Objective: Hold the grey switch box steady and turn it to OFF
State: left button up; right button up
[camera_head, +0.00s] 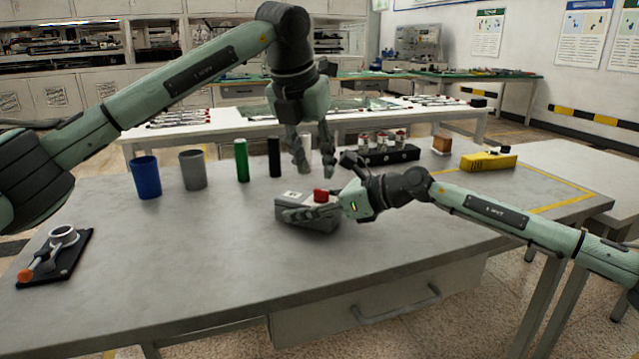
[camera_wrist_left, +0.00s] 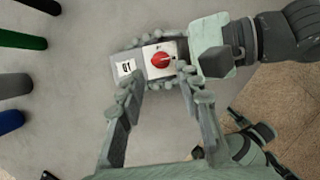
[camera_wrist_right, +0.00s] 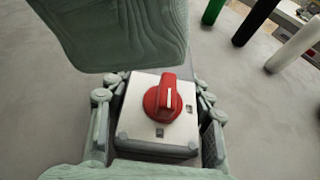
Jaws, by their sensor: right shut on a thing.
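The grey switch box (camera_head: 308,222) with a red rotary knob (camera_head: 320,195) sits on the table, near its middle. In the right wrist view the box has a pale top face (camera_wrist_right: 135,125), and the red knob (camera_wrist_right: 163,98) has a white line running roughly up and down the picture. Small marks beside the knob are too small to read. My right gripper (camera_head: 310,213) is shut on the box, a finger along each side. My left gripper (camera_head: 314,172) is open and empty above the box; the left wrist view shows the red knob (camera_wrist_left: 161,60) beyond its apart fingertips.
A blue cup (camera_head: 146,177), a grey cup (camera_head: 193,170), a green cylinder (camera_head: 241,160) and a black cylinder (camera_head: 274,157) stand behind to the left. A black rack (camera_head: 385,156) and a yellow case (camera_head: 488,162) are behind right.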

aim_at(321, 190)
pick_arm(q)
jog(key=x, duration=0.5)
jog(key=shift+w+f, duration=0.1)
jog(key=shift+f, duration=0.25)
jog(key=shift+c, duration=0.4)
